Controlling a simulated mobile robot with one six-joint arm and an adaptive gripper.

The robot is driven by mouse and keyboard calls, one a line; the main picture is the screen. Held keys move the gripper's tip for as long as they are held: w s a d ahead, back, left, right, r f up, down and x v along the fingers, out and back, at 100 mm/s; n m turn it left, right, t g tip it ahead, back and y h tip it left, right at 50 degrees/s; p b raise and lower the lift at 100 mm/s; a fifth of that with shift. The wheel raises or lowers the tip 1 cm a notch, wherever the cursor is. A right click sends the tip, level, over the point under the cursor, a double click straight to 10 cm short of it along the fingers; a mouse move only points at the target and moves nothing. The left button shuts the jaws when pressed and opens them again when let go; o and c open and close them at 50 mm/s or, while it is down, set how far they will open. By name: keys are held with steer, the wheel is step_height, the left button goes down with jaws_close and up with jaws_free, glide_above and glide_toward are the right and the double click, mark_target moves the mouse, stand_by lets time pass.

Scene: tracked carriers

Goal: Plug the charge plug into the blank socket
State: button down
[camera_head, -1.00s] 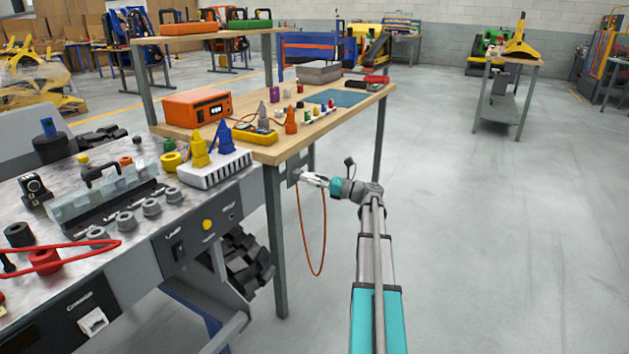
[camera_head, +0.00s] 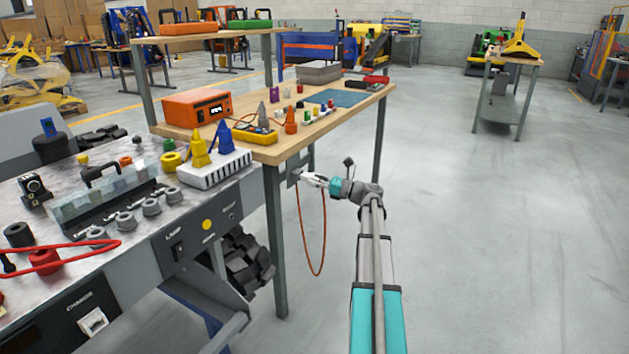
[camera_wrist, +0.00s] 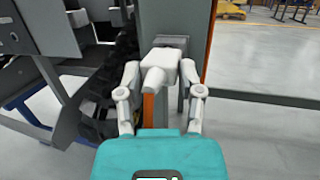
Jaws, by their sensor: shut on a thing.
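My gripper (camera_head: 308,178) is at the grey panel (camera_head: 299,165) under the front edge of the wooden bench. In the wrist view its two white fingers (camera_wrist: 160,88) are shut on the white charge plug (camera_wrist: 161,62), one on each side. The plug points away from me toward a grey fitting on the upright panel. Its front end meets or nearly meets that fitting; I cannot tell whether it is inserted. An orange cable (camera_head: 324,240) hangs in a loop below my gripper. The socket opening is hidden behind the plug, and no label shows there.
A steel carrier (camera_head: 150,240) on the left has a labelled charger socket (camera_head: 93,321) on its front. The wooden bench (camera_head: 265,152) bears an orange unit (camera_head: 197,106) and small parts. A bench leg (camera_head: 276,240) stands left of the cable.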

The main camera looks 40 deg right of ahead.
steer(key=shift+w, duration=0.3)
steer(key=shift+c, duration=0.8)
jaws_free()
steer(key=shift+s, duration=0.15)
